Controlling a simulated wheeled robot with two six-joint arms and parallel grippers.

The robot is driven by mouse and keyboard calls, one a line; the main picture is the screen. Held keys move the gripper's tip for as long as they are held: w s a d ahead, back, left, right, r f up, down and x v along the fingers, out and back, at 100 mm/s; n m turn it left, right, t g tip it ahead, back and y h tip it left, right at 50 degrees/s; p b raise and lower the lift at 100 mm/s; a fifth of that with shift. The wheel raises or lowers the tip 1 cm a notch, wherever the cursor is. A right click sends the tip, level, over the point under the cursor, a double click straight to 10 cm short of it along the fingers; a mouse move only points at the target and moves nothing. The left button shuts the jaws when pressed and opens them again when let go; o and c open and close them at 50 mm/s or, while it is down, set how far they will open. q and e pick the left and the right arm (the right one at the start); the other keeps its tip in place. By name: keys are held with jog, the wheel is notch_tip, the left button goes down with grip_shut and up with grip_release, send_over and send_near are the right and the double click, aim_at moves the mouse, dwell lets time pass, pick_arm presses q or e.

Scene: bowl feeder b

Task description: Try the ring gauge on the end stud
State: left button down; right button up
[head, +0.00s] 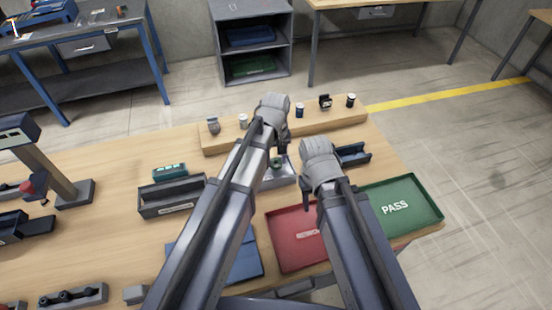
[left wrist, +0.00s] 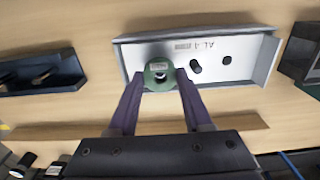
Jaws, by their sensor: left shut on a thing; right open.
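A green ring gauge (left wrist: 160,74) is held between the fingertips of my left gripper (left wrist: 161,80) in the left wrist view. It is over the left end of a white plate (left wrist: 215,47) in a shallow grey tray (left wrist: 267,62). Two dark studs (left wrist: 196,66) stand on the plate to the right of the ring. Something dark shows in the ring's hole; I cannot tell whether the ring is around a stud or above it. In the head view my left gripper (head: 281,148) partly hides the tray and the ring (head: 276,163). My right gripper (head: 307,202) is open to its right, over the red tray's far edge.
The red tray (head: 284,250) and the green PASS tray (head: 425,212) lie at the front right. A wooden riser (head: 225,142) with several small items stands behind. A grey bin (head: 170,209) and a teal box (head: 169,171) are to the left.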

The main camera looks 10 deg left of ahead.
pick_arm(q)
jog(key=shift+f+b, duration=1)
pick_arm(e)
jog(key=shift+f, duration=1.05)
jog(key=shift+r, duration=0.1)
dwell(0.5)
pick_arm(q)
jog(key=shift+r+p, duration=3.05)
pick_arm(e)
notch_tip(320, 180, up, 6)
jog(key=shift+f, duration=0.1)
